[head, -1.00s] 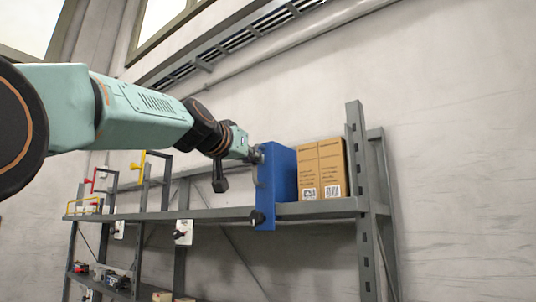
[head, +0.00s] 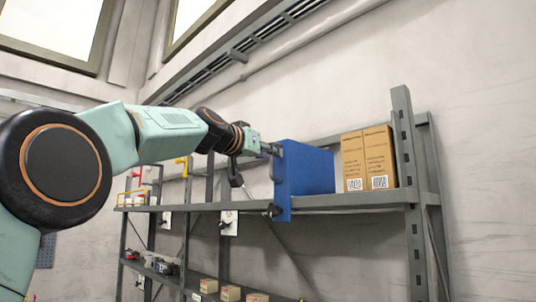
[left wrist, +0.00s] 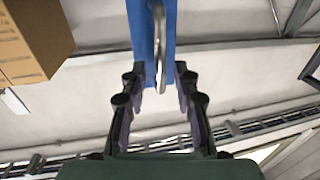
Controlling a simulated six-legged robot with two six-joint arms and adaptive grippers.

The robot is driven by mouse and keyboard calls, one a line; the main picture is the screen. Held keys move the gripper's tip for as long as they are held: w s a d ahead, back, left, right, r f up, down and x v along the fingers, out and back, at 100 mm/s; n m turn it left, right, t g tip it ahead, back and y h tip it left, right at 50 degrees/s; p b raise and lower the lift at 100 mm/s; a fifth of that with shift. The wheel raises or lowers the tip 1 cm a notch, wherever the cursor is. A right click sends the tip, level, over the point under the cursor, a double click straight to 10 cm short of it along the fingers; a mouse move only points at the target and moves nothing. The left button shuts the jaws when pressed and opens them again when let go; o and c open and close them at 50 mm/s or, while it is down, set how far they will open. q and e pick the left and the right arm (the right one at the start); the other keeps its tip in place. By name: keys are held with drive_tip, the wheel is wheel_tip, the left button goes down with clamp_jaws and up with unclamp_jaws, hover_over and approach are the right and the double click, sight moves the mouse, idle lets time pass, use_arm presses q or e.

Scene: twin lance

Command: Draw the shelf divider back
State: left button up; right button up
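The blue shelf divider (head: 312,172) stands upright on the upper shelf, left of two cartons. Its front plate hangs over the shelf's front edge, with a grey handle (head: 275,162) on its front and a black knob (head: 273,210) low down. My left gripper (head: 268,150) is at the handle. In the left wrist view the fingers of my left gripper (left wrist: 159,72) are spread, with the handle (left wrist: 159,45) and blue plate (left wrist: 140,30) between them. A gap shows between the fingers and the handle. My right gripper is not in view.
Two brown cartons (head: 367,160) stand right of the divider on the grey shelf (head: 350,202), beside a grey upright (head: 408,170). Red and yellow handled frames (head: 182,163) stand to the left. Small items lie on the lower shelf.

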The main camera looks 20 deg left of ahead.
use_arm(q)
drive_tip(key=shift+w+f, duration=0.2)
drive_tip(key=shift+w, duration=0.1)
drive_tip(key=shift+s+d, duration=0.1)
drive_tip(key=shift+d, duration=0.05)
